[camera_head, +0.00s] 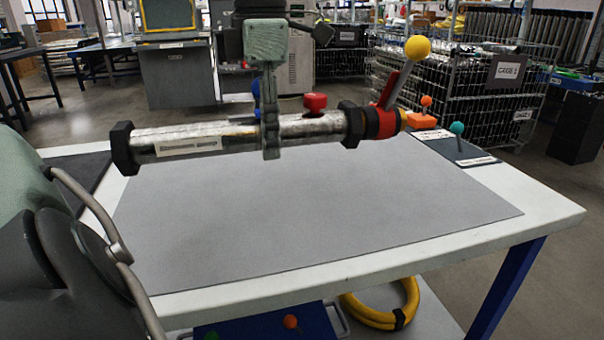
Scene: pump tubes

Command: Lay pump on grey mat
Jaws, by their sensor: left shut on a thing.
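The pump (205,137) is a silver tube with dark end collars, a red knob and a red valve section carrying a yellow-ball lever at its right end. It lies roughly level across the view, its right end slightly higher. My left gripper (269,135) reaches down from above and is shut on the tube near its middle. The grey mat (310,215) lies bare on the white table, below and in front of the pump. The pump appears held above the table; the exact gap to the mat is hard to judge. My right gripper is not in view.
At the table's right back, an orange-knobbed piece (422,121) and a teal-knobbed lever (458,133) stand near a dark blue mat (450,150). A coiled yellow hose (378,318) lies below the table. Wire racks (500,82) stand behind. The grey mat's surface is clear.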

